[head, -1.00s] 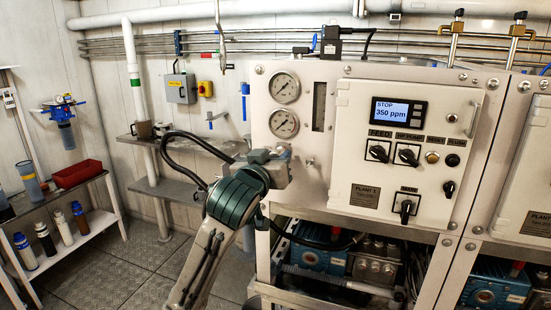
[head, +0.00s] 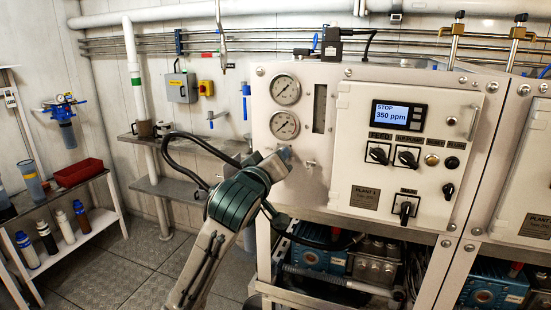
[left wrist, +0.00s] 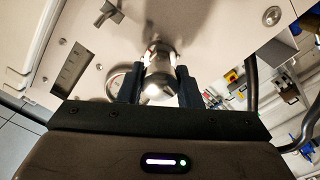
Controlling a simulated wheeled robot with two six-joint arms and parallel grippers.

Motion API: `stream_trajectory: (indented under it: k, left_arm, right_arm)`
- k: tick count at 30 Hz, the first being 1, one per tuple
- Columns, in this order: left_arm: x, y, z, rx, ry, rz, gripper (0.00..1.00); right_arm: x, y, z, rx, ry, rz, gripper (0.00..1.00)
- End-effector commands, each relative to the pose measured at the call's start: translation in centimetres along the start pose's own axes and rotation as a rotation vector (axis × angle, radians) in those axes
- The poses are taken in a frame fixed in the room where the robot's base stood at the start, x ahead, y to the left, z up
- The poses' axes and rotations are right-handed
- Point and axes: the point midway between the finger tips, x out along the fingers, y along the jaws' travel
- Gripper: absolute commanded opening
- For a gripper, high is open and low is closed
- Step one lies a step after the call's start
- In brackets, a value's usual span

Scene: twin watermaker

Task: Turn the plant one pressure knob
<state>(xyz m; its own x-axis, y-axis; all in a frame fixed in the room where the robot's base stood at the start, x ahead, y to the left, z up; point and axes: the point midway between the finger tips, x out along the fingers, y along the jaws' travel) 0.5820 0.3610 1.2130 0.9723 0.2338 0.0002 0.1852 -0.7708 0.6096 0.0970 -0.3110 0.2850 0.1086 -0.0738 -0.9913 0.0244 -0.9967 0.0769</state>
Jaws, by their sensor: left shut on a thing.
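The plant one panel (head: 352,215) carries a PLANT 1 label. Two round gauges, the upper (head: 285,89) and the lower (head: 285,125), are on its left side. My left gripper (head: 284,156) is at the panel just below the lower gauge, and it hides the knob there in the head view. In the left wrist view, a shiny round metal knob (left wrist: 158,72) sits between the two dark fingers of my left gripper (left wrist: 158,88). The fingers are shut on it, one on each side. My right gripper is not in view.
A small valve handle (head: 310,164) is just right of my gripper; it also shows in the wrist view (left wrist: 107,13). The switch door (head: 400,150) displays STOP and 350 ppm. Grey shelves (head: 165,188) and a red bin (head: 78,172) stand left.

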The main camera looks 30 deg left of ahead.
Motion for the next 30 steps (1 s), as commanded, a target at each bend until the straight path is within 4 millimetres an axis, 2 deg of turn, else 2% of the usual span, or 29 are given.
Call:
stream_trajectory:
  k: [15, 24, 30]
  left_arm:
    - [0.0, 0.0, -0.1, -0.469, 0.001, 0.002, 0.08]
    - [0.0, 0.0, -0.1, -0.651, 0.001, 0.002, 0.08]
    - [0.0, 0.0, -0.1, -0.713, 0.001, 0.002, 0.08]
  right_arm:
    - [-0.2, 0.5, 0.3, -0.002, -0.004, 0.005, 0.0]
    - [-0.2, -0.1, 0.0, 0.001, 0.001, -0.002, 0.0]
    - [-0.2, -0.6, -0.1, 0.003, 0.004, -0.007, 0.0]
